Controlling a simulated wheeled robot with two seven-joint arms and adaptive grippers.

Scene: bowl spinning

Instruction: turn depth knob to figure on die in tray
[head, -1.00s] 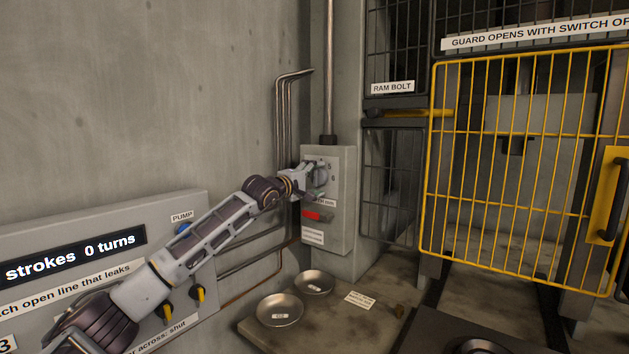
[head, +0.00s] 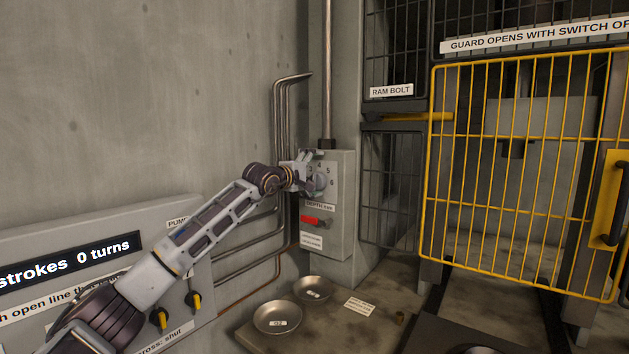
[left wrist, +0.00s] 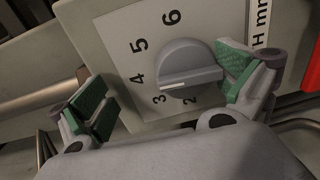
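The depth knob (left wrist: 190,72) is a grey round dial with a white pointer line, on a plate with figures 2 to 6; the pointer is near the 3. It also shows on the grey box in the head view (head: 321,181). My left gripper (left wrist: 168,92) is open with green pads on either side of the knob. The right-hand pad is close to the knob's edge; contact is unclear. The left-hand pad is clearly apart from it. Two round metal dishes (head: 277,318) (head: 312,289) with small labels sit on the counter. I cannot make out a die or its figure. My right gripper is out of view.
A red switch (head: 310,219) sits just below the knob. A pump panel (head: 80,240) with yellow-handled valves is at the lower left. Pipes (head: 280,120) run up the wall beside the box. A yellow mesh guard (head: 520,180) stands at the right.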

